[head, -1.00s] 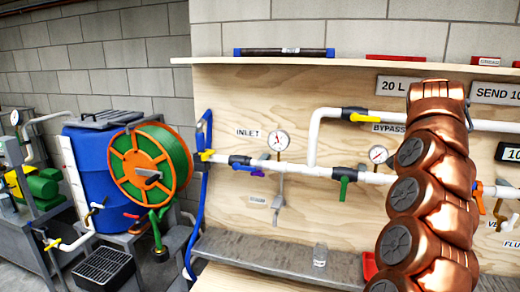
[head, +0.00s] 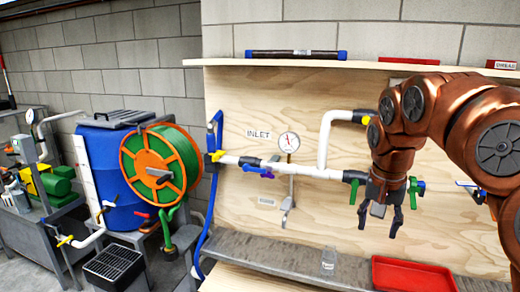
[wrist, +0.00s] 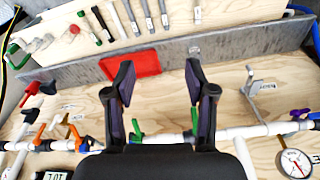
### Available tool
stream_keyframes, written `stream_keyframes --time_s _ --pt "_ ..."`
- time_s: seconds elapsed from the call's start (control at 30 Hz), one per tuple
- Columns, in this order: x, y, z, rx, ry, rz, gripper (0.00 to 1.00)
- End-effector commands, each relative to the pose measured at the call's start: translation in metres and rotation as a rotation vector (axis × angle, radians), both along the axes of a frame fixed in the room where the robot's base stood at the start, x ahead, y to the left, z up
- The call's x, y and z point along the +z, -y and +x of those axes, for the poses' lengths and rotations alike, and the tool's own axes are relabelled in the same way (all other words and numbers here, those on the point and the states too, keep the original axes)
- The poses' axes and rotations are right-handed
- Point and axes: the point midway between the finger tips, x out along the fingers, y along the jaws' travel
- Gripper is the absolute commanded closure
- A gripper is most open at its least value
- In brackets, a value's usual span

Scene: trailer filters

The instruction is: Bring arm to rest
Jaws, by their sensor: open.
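My gripper (head: 379,218) hangs from my copper-coloured arm, in front of the plywood panel in the right half of the head view. Its fingers point down, above the level of the red tray. In the wrist view my gripper (wrist: 162,85) shows two dark fingers spread apart with nothing between them. The arm is bent over from the right edge and hides part of the white pipe and its valves.
A red tray (head: 415,276) sits on the grey ledge (head: 255,251), with a small clear jar (head: 328,261) left of it. A gauge (head: 289,142) and white pipe (head: 310,172) line the panel. A green-orange hose reel (head: 160,168) and blue barrel (head: 105,165) stand left.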

Motion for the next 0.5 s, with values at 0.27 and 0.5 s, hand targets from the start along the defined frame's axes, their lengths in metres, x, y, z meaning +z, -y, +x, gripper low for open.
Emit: stream_keyframes --time_s 0.27,0.5 --pt "-0.029 -0.037 -0.074 0.228 -0.075 -0.004 0.45" --pt "-0.065 -0.057 -0.144 0.374 -0.152 0.006 0.45"
